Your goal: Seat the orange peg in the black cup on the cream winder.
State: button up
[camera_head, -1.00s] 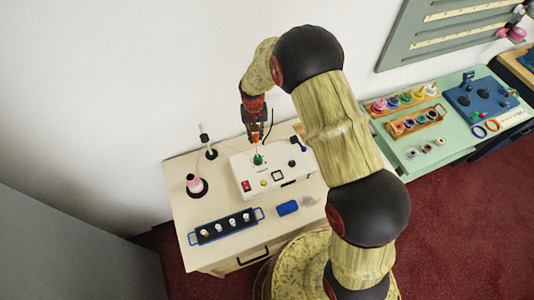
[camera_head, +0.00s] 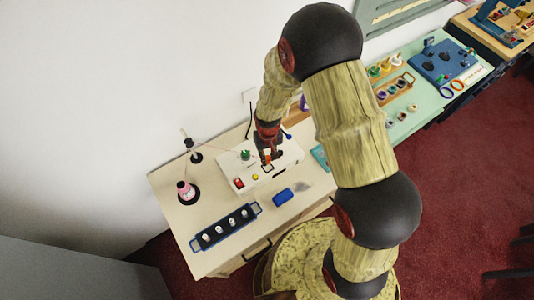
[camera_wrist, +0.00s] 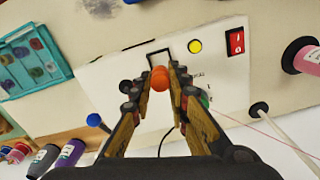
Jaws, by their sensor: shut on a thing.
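The cream winder (camera_head: 231,168) lies on the counter, with a red switch, a yellow button and a black square outline on its top. It fills the middle of the wrist view (camera_wrist: 100,80). My gripper (camera_head: 268,156) is over the winder, shut on the orange peg (camera_wrist: 159,78). The peg is between the fingertips, close to the black square outline in the wrist view; its height above the panel is unclear. A dark round thing (camera_wrist: 126,87), perhaps the black cup, shows beside the left finger. In the head view my gripper covers that area.
A green part (camera_head: 245,155) with thread stands at the winder's back. A blue lever (camera_wrist: 95,120) is nearby. A pink spool (camera_head: 185,191), a dark rack (camera_head: 225,227) with several pegs and a blue block (camera_head: 283,197) surround the winder. A teal tray (camera_wrist: 32,60) lies beside it.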

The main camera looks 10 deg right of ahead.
aim_at(268, 163)
jog(key=shift+f, duration=0.15)
jog(key=shift+f+b, duration=1.65)
jog(key=shift+f, duration=0.85)
jog(key=o, duration=0.9)
jog(key=shift+r, duration=0.1)
notch_tip(268, 163, up, 12)
jog(key=shift+f, duration=0.1)
jog(key=shift+s, duration=0.1)
